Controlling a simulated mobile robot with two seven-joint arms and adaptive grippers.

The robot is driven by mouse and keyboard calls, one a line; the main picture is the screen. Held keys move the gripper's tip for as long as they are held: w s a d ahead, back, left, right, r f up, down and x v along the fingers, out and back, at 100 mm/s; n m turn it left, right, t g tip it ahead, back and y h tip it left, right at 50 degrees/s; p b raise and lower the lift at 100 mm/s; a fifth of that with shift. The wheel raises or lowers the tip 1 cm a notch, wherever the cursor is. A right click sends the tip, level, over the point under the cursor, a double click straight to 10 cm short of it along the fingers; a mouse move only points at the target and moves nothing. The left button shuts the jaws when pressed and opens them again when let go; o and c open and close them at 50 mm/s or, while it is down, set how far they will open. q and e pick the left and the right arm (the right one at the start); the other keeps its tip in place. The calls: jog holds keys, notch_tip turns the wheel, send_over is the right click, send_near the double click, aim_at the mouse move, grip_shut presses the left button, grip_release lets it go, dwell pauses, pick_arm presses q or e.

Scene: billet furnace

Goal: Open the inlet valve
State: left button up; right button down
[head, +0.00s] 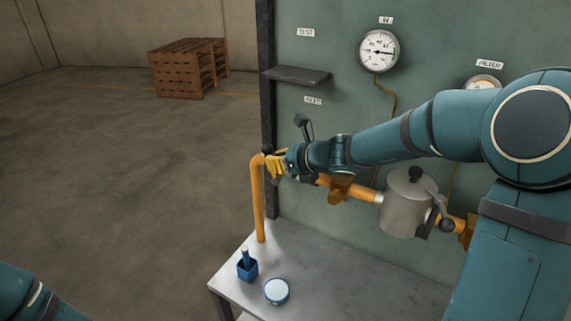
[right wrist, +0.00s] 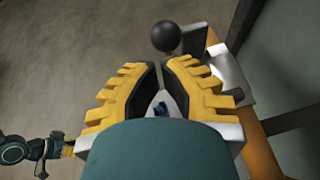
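The yellow pipe (head: 258,200) rises from the table and bends right at the top. A black ball knob (head: 267,149) shows at this bend, and it also shows in the right wrist view (right wrist: 168,37), beside a grey metal piece (right wrist: 228,72) on the pipe. My right gripper (head: 276,166) is beside the knob. In the right wrist view its yellow fingers (right wrist: 161,63) stand slightly apart with nothing held, and the knob lies just beyond their tips. The valve body is mostly hidden by the gripper. What seems to be my left gripper (right wrist: 70,148) shows small at that view's lower left.
A grey filter pot (head: 403,205) with a black knob sits on the pipe to the right. A gauge (head: 379,50) and a small shelf (head: 296,75) are on the panel.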

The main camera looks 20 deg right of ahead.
jog(key=shift+w+a, duration=0.55)
jog(key=shift+w, duration=0.15)
dwell(0.7)
jog(key=w+a+p, duration=0.1)
jog(key=p, duration=0.1)
jog(key=w+a+f+g+h+p, duration=0.1)
jog(key=w+p, duration=0.1)
jog(key=shift+a, duration=0.1)
dwell(0.5)
dwell(0.6)
